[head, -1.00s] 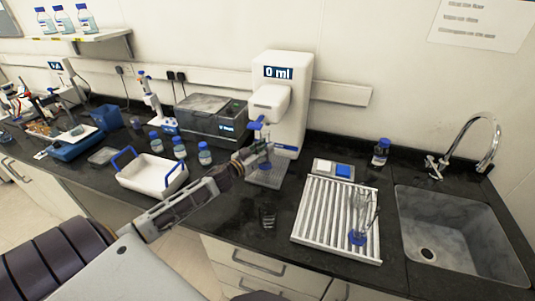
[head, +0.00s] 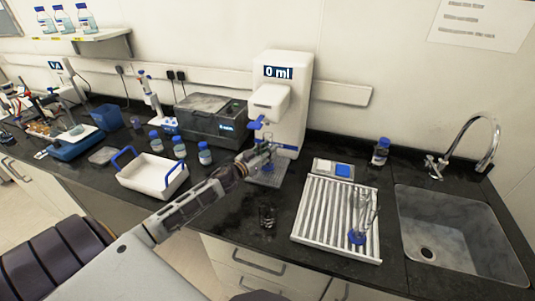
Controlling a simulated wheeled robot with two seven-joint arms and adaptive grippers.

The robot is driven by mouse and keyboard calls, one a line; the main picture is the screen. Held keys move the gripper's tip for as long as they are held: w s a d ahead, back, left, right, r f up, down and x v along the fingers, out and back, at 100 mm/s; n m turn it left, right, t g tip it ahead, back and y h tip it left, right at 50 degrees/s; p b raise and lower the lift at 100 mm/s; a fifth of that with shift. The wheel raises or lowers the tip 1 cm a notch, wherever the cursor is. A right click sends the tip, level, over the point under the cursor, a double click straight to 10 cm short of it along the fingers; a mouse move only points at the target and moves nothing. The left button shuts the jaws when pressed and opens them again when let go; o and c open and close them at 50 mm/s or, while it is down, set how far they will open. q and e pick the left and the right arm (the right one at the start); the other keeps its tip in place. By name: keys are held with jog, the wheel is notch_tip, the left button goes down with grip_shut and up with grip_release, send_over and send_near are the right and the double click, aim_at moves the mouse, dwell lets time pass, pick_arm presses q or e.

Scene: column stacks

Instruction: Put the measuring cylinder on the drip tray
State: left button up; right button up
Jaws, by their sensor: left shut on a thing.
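The dispenser (head: 292,103) stands against the wall with a "0 ml" display. Its grey drip tray (head: 259,181) lies at its foot, under the blue tap. My left gripper (head: 264,152) is shut on a clear, slender glass vessel, which I take for the measuring cylinder (head: 270,158). It looks roughly upright over the drip tray, just in front of the dispenser. The gripper hides part of it, and I cannot tell whether its base touches the tray. My right gripper is not in view.
A clear glass piece with a blue base (head: 357,238) is on the white draining rack (head: 310,225). A small dark glass beaker (head: 267,216) stands on the counter before the tray. Blue-capped bottles (head: 204,156) and a white basin (head: 150,182) are left; the sink (head: 455,230) is right.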

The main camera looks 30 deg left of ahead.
pick_arm(q)
jog(key=shift+f, duration=0.7)
jog(key=shift+f, duration=0.15)
jog(key=o, duration=1.1)
jog(key=shift+c, duration=0.2)
jog(key=shift+s, duration=0.3)
jog(key=s+a+b, duration=0.1)
jog(key=s, duration=1)
jog(key=shift+s+a, duration=0.15)
jog(key=shift+a, duration=0.25)
